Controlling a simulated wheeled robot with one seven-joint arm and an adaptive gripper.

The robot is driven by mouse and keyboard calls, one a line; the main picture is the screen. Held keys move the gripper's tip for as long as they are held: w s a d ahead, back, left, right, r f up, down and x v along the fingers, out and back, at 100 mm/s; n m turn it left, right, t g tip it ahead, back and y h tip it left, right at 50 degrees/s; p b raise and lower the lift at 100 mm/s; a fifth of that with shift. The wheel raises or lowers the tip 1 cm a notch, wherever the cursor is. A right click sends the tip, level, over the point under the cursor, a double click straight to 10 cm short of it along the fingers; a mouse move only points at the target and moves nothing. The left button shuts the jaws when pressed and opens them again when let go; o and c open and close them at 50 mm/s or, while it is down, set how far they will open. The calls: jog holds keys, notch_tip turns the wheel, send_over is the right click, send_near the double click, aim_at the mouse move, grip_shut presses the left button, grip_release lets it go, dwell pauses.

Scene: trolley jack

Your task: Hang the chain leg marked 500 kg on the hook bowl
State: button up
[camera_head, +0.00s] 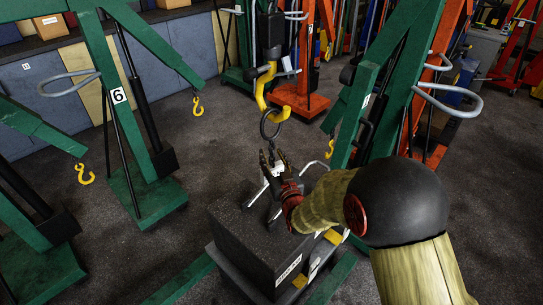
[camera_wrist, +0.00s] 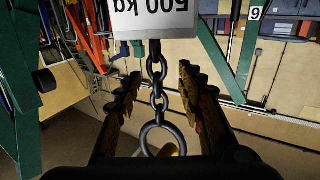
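The yellow hook (camera_head: 262,85) hangs under a black block in the head view. The dark ring (camera_head: 270,130) of the chain leg is at the hook bowl and appears to hang on it. In the wrist view a yellow bit shows by the ring (camera_wrist: 144,140). The chain (camera_wrist: 157,72) runs straight between the ring and the white tag (camera_wrist: 155,18) reading 500 kg, upside down. My gripper (camera_head: 275,158) is just below the ring. In the wrist view its fingers (camera_wrist: 158,85) stand apart on both sides of the chain, with gaps, gripping nothing.
A black box-shaped load (camera_head: 245,238) with grey handles stands below my gripper. A green crane marked 6 (camera_head: 150,180) stands left, with other yellow hooks (camera_head: 197,106) hanging nearby. Green and orange cranes (camera_head: 300,95) crowd the back and right. Floor is open left of the load.

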jog(key=v, duration=1.1)
jog(key=s+d+f+g+h, duration=0.1)
jog(key=s+f+g, duration=0.15)
jog(key=f, duration=0.35)
jog(key=s+f+g+h, duration=0.1)
jog(key=f+g, duration=0.2)
jog(key=f, duration=0.3)
jog(key=s+d+f+g+h, duration=0.2)
jog(key=s+d+g, duration=0.25)
jog(key=s, duration=0.35)
jog(key=s+d+r+m+g, duration=0.2)
jog(key=s+d+r+g, duration=0.25)
jog(key=s+r, duration=0.9)
jog(key=s+d+r+m+t+h, duration=0.1)
jog(key=s+r, duration=0.4)
jog(key=r, duration=0.5)
jog(key=d+t, duration=0.1)
jog(key=d, duration=0.1)
jog(key=shift+s+d+r+t+p, duration=0.15)
jog(key=shift+d+r+t+p, duration=0.2)
jog(key=shift+d+p, duration=0.05)
jog(key=shift+c, duration=0.3)
